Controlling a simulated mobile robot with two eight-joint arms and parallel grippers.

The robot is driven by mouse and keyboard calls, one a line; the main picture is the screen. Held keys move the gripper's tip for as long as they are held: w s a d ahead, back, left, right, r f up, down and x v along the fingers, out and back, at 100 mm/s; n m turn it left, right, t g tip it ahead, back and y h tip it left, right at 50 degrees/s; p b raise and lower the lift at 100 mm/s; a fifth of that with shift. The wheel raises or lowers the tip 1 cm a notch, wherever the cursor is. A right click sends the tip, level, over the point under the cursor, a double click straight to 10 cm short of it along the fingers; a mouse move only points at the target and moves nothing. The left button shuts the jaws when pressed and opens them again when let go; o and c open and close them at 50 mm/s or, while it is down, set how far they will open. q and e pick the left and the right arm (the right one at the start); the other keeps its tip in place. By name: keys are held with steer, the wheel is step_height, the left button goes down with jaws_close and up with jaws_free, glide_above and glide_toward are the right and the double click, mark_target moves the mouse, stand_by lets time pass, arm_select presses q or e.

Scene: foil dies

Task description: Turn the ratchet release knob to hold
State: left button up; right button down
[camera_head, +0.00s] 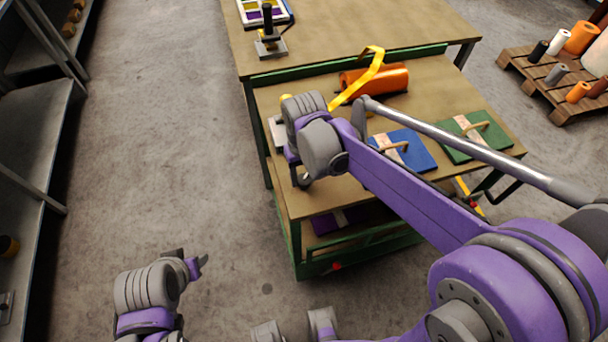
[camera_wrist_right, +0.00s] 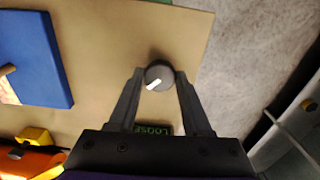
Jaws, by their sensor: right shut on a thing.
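The ratchet release knob (camera_wrist_right: 159,75) is dark and round with a white pointer line, seen from above in the right wrist view. The pointer slants to the lower left of that picture. My right gripper (camera_wrist_right: 157,76) has one finger on each side of the knob and is shut on it. A dark label with green letters reading LOOSE (camera_wrist_right: 153,129) lies nearer the gripper's palm. In the head view my right gripper (camera_head: 302,182) points down over the cart's left edge; the knob is hidden there. My left gripper (camera_head: 196,266) is low at the left, away from the cart; its jaw gap is unclear.
The cart top (camera_head: 330,192) has a green frame. On it are an orange roll (camera_head: 392,78) with a yellow strap (camera_head: 362,80), a blue block (camera_head: 413,155) and a green block (camera_head: 480,135), both with handles. A table (camera_head: 350,25) stands behind. Shelving (camera_head: 35,130) is at the left.

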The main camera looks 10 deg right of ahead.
mark_target(304, 179)
steer(key=n, duration=0.4)
steer(key=shift+n+b, duration=0.3)
steer(key=shift+n, duration=1.8)
steer(key=shift+c, duration=1.7)
jaws_free()
step_height(304, 179, up, 11)
steer(key=shift+p, duration=0.4)
steer(key=shift+f, duration=0.1)
